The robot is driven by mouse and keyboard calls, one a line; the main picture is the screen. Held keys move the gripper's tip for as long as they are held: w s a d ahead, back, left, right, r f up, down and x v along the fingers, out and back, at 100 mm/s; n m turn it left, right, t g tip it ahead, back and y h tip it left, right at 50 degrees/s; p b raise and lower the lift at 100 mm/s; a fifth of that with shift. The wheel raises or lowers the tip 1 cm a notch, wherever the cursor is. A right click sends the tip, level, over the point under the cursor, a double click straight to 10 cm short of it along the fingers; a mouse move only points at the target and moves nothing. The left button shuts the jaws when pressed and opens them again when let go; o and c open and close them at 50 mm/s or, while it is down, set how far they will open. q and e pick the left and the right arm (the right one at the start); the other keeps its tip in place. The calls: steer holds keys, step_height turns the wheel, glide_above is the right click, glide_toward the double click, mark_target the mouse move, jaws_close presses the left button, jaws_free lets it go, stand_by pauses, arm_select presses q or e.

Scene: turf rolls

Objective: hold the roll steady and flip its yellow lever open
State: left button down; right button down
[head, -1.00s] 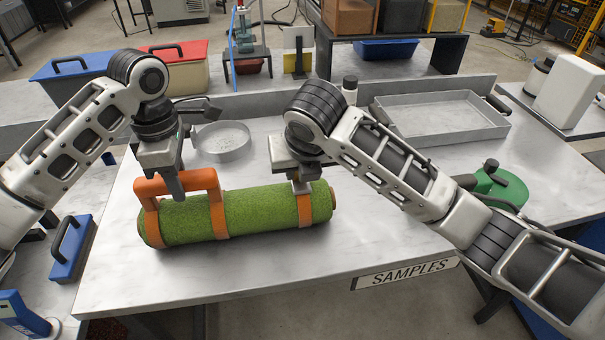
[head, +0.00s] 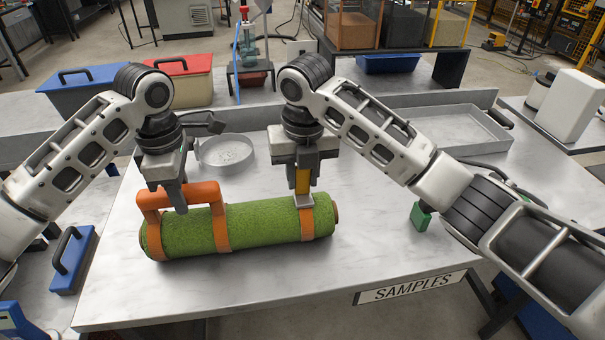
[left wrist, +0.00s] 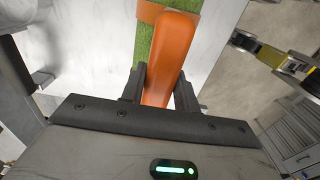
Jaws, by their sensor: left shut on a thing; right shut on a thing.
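The green turf roll (head: 265,222) lies on the bench with orange bands around it and an orange carry handle (head: 178,193) at its left part. My left gripper (head: 176,198) is shut on the handle; the left wrist view shows its fingers either side of the orange bar (left wrist: 168,55). The yellow lever (head: 303,182) stands upright from a metal buckle (head: 303,200) on the right band. My right gripper (head: 303,168) is above the buckle, shut on the lever, its fingers partly covering it.
A round metal dish (head: 226,153) and a rectangular metal tray (head: 440,135) stand behind the roll. A green object (head: 420,216) is partly hidden by my right arm. A blue-lidded box (head: 85,80) and a red-lidded box (head: 182,75) stand at the back left. The bench front is clear.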

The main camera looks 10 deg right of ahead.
arm_select(q)
steer(key=shift+r, duration=0.1)
arm_select(e)
steer(key=shift+f, duration=0.1)
steer(key=c, duration=1.1)
jaws_free()
steer(key=r, duration=0.8)
steer(key=s+r, duration=0.1)
steer(key=r, duration=0.3)
arm_select(q)
steer(key=c, duration=1)
jaws_free()
steer(key=shift+o, duration=0.2)
